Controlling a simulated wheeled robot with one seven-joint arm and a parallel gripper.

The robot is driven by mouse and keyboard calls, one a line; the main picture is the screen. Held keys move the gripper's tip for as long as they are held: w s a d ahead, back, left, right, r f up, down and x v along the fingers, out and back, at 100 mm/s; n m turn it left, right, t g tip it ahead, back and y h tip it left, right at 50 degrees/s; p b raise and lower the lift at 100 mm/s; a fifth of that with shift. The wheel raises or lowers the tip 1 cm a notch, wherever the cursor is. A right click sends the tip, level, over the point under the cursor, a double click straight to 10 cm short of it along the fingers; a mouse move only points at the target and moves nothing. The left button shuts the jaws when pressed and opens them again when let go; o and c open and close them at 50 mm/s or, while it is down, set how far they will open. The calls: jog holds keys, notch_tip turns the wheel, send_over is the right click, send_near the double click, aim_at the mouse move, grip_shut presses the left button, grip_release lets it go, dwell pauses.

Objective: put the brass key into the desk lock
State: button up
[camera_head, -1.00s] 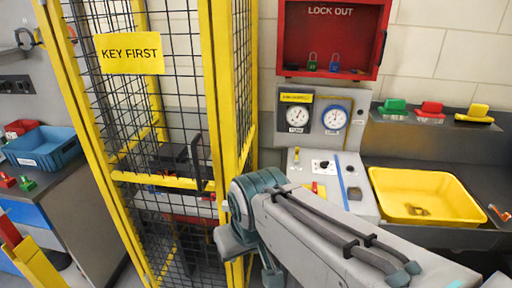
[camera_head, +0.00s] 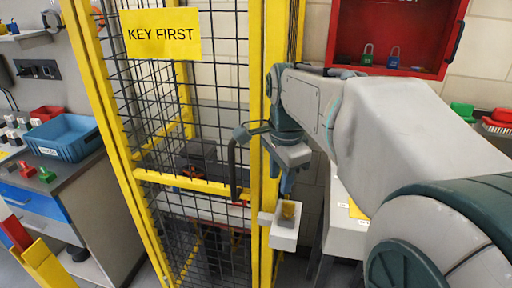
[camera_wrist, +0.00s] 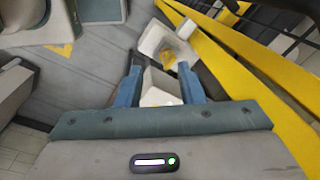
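A brass-coloured piece, likely the brass key (camera_head: 289,209), sits in a white holder (camera_head: 284,237) on the yellow cage post. It also shows in the wrist view (camera_wrist: 169,58), in the pale holder (camera_wrist: 155,38). My gripper (camera_head: 287,186) is just above the holder. In the wrist view my gripper's blue fingers (camera_wrist: 160,65) stand apart, with the brass piece close to their tips. I see no grip on it. A pale block shows between the fingers, and I cannot tell what it is. I cannot make out the desk lock; my arm covers most of the desk area.
The mesh cage (camera_head: 215,120) with a KEY FIRST sign (camera_head: 160,34) stands beside my gripper. A red lock-out box (camera_head: 385,45) hangs at the back right. A blue bin (camera_head: 62,139) sits on a left bench. A pale cabinet (camera_head: 345,222) is partly hidden behind my arm.

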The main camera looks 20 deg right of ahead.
aim_at(289, 203)
jog(key=w+d+m+g+b, duration=0.1)
jog(key=w+d+m, duration=0.2)
jog(key=d+m, duration=0.35)
jog(key=shift+m, duration=0.75)
jog(key=f, duration=0.4)
jog(key=a+f, duration=0.1)
jog(key=f, duration=0.4)
jog(key=a+f, duration=0.1)
jog(key=f, duration=0.3)
jog(key=shift+w+f, duration=0.2)
grip_shut()
jog(key=shift+r, duration=0.2)
jog(key=shift+r+p, duration=1.45)
jog(key=shift+r, duration=0.2)
